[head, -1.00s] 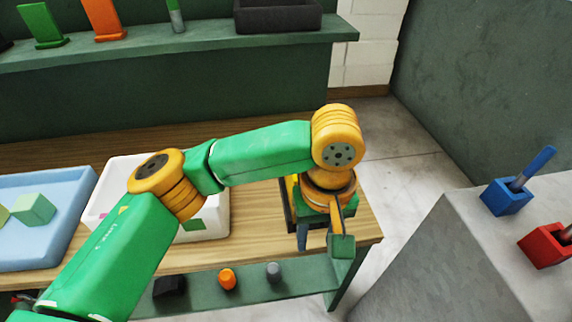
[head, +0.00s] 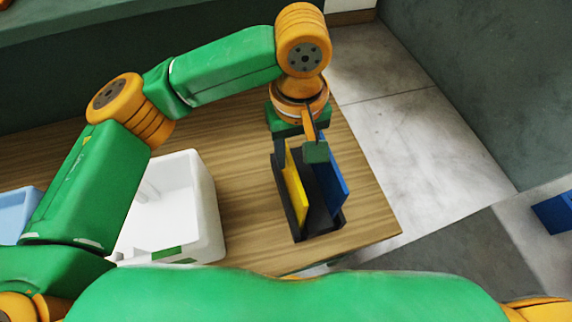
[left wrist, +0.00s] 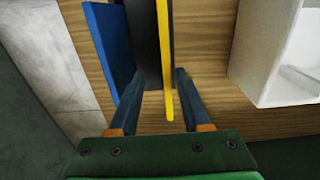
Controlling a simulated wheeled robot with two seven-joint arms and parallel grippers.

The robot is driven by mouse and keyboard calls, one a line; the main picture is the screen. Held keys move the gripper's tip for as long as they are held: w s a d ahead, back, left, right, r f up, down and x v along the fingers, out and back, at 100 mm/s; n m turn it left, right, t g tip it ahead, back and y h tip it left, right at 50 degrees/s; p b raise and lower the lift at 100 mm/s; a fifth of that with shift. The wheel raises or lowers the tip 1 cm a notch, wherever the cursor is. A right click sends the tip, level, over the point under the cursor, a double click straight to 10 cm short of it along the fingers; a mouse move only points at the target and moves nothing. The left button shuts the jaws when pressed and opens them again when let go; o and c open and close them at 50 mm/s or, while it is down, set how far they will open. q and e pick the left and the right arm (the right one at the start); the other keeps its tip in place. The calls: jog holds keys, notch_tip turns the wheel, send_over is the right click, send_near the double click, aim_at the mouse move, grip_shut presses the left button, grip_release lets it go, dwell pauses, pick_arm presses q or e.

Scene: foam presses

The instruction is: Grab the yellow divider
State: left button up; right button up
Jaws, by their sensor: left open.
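The yellow divider (head: 295,190) is a thin upright panel in a black rack (head: 322,224) near the right end of the wooden table. A blue divider (head: 333,182) stands in the same rack to its right. My left gripper (head: 298,152) points down over the rack, its fingers apart around the top of the yellow divider. In the left wrist view, the yellow divider (left wrist: 168,70) runs between the two open fingers (left wrist: 160,78), with a gap visible on each side. The blue divider (left wrist: 112,50) lies outside the fingers there. My right gripper is not in view.
A white bin (head: 208,205) stands left of the rack, with bare table (head: 245,180) between them. A light blue tray (head: 14,210) is at the far left. The table's right edge is close to the rack. A blue object (head: 553,214) sits at the far right.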

aim_at(291, 176)
pick_arm(q)
jog(key=f, duration=0.2)
jog(key=s+f+p, duration=0.1)
jog(key=f, duration=0.2)
jog(key=shift+s+a+f, duration=0.2)
jog(key=shift+a+f, duration=0.1)
jog(key=shift+w+f, duration=0.1)
jog(key=shift+f, duration=0.25)
jog(key=shift+w+f, duration=0.1)
grip_shut()
